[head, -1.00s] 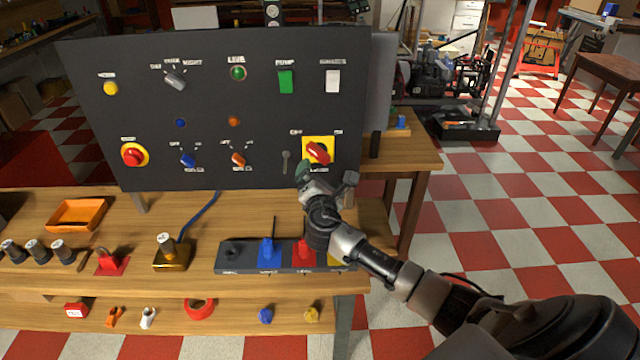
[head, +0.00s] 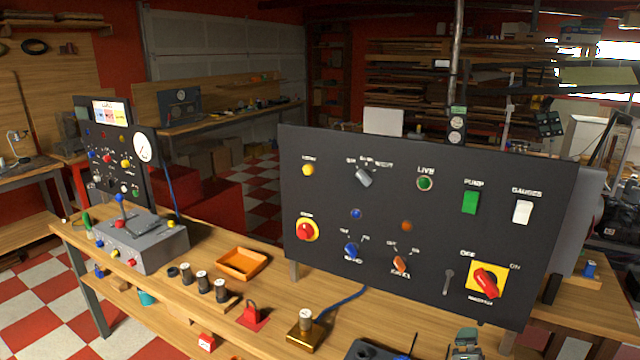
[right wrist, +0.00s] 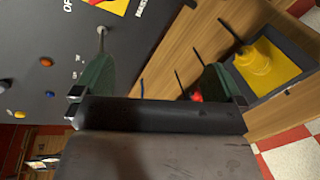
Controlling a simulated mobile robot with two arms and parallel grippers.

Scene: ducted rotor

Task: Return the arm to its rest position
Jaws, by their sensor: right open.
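My right gripper (right wrist: 158,82) is open in the right wrist view, with two green fingers spread apart and nothing seen between them. In the head view my right gripper (head: 465,342) shows only in part at the bottom edge, below the dark control panel (head: 330,240) and apart from its knobs. The red rotary switch (head: 486,283) on its yellow plate sits at the panel's lower right, with its handle slanted. In the right wrist view this yellow plate (right wrist: 118,5) is cut off at the top. My left gripper is not in view.
The wooden bench (head: 340,320) holds a gold block (head: 305,330), an orange tray (head: 243,263) and a grey control box (head: 140,243). In the right wrist view a yellow part (right wrist: 265,68) and a red part (right wrist: 196,96) lie close to one finger.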

